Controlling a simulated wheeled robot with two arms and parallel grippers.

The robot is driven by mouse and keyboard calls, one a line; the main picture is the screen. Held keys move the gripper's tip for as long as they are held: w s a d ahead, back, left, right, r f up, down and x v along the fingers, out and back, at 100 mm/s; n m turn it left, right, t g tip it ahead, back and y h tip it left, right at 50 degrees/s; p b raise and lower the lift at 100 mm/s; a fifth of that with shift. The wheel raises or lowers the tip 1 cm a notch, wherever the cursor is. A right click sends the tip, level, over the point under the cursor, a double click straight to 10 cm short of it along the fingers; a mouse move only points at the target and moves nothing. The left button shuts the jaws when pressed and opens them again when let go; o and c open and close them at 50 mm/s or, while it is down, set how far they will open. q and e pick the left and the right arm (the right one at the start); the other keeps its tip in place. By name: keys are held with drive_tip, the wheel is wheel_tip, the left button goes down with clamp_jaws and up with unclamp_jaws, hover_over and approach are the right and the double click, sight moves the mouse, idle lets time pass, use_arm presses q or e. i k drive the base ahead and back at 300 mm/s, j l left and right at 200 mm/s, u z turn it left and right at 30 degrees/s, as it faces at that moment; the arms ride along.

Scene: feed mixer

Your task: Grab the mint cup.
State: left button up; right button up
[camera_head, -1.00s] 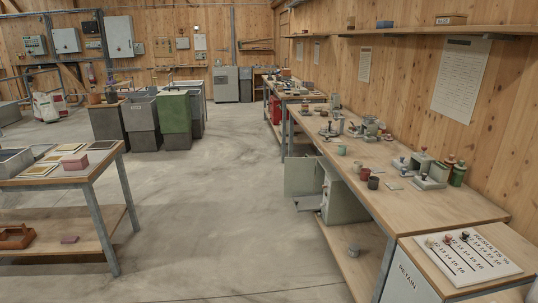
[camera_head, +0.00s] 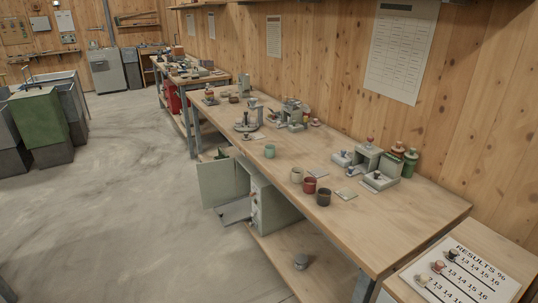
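The mint cup (camera_head: 270,151) stands upright on the long wooden workbench (camera_head: 410,222), near its front edge. It is a small green-teal cup, left of a cream cup (camera_head: 296,174), a red cup (camera_head: 309,185) and a dark cup (camera_head: 323,197), which stand in a row along the same edge. Neither of my grippers shows in the head view.
Grey testing devices (camera_head: 370,163) and green bottles (camera_head: 410,163) stand toward the bench's wall side. An open cabinet door (camera_head: 222,183) juts out under the bench front. A results board (camera_head: 465,280) lies at the lower right. The concrete floor (camera_head: 130,200) at left is clear.

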sight(270, 151)
drive_tip(key=i+j+z, duration=0.15)
drive_tip(key=z, duration=0.75)
drive_tip(key=i+j+z, duration=0.15)
drive_tip(key=j+z, duration=0.3)
drive_tip(key=j, duration=0.3)
drive_tip(key=j+z, duration=0.4)
drive_tip(key=j, duration=0.4)
drive_tip(key=i, duration=0.05)
